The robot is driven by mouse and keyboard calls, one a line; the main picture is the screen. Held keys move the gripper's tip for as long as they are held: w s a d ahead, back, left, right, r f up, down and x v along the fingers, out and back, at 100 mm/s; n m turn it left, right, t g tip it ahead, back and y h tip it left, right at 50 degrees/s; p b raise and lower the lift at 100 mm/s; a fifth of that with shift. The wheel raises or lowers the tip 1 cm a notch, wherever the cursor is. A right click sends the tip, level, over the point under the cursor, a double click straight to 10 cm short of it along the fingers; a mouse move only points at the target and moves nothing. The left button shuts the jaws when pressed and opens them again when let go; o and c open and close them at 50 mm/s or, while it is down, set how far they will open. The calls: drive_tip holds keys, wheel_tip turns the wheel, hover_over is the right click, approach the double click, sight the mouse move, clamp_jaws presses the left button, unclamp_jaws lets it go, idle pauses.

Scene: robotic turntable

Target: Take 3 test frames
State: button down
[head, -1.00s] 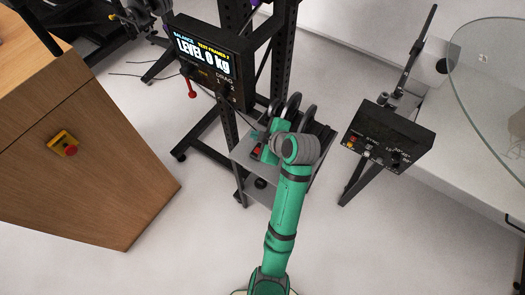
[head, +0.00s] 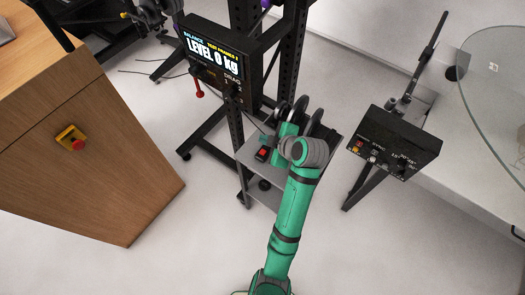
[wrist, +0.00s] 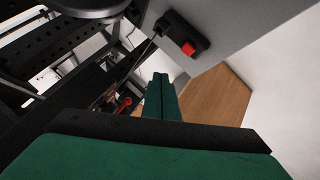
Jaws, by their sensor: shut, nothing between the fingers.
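The balance display (head: 214,60) on the black frame reads "LEVEL 0 kg", with smaller "TEST FRAMES" text above; its number is not clearly legible. A red lever (head: 198,88) hangs below it and also shows in the wrist view (wrist: 124,104). A black control box (head: 395,143) with small buttons and "SYNC" and angle labels stands to the right. A black unit with a red switch (head: 262,153) sits on the grey shelf, larger in the wrist view (wrist: 188,48). My gripper (wrist: 162,80) is shut and empty, below that switch in the picture and apart from it; my arm hides it in the head view.
Dark round weights (head: 318,120) stand on the shelf beside my arm. A wooden cabinet (head: 110,170) with a yellow-and-red stop button (head: 71,138) is at left. A glass disc (head: 495,70) is at upper right. Floor is clear at lower left and lower right.

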hover_over(265, 154)
wheel_tip(265, 154, down, 5)
drive_tip(key=shift+r, duration=0.15)
drive_tip(key=shift+d+f, duration=0.1)
drive_tip(key=shift+f, duration=0.2)
idle(1.7)
drive_tip(key=shift+f, duration=0.1)
drive_tip(key=shift+f, duration=0.35)
